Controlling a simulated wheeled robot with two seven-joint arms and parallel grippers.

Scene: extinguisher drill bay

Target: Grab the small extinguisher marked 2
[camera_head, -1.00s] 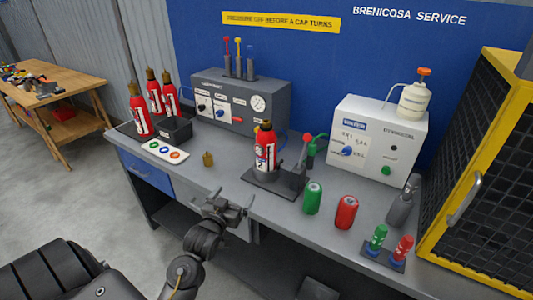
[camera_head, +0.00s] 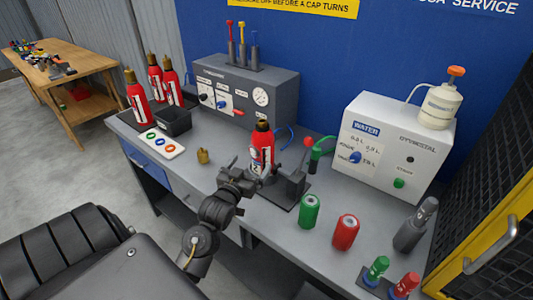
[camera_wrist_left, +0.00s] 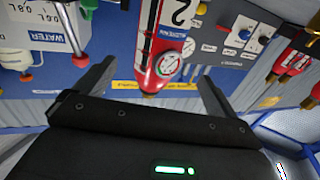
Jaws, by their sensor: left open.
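The small red extinguisher marked 2 (camera_head: 262,142) stands upright in a dark stand (camera_head: 291,187) on the grey bench. Its black "2" on a white label shows in the wrist view (camera_wrist_left: 178,14), where the picture is upside down. My left gripper (camera_head: 250,181) is open just in front of the extinguisher, at its lower body in the head view. In the wrist view the extinguisher shows in the gap between the two fingers, with space on both sides. The gripper hides part of the stand and the extinguisher's foot. My right gripper is not in view.
Several red extinguishers (camera_head: 139,106) stand at the left beside a black bin (camera_head: 174,121). A brass cap (camera_head: 203,156), a green can (camera_head: 309,211) and a red can (camera_head: 344,232) are on the bench. A white water unit (camera_head: 384,147) stands right; a grey test panel (camera_head: 241,100) stands behind.

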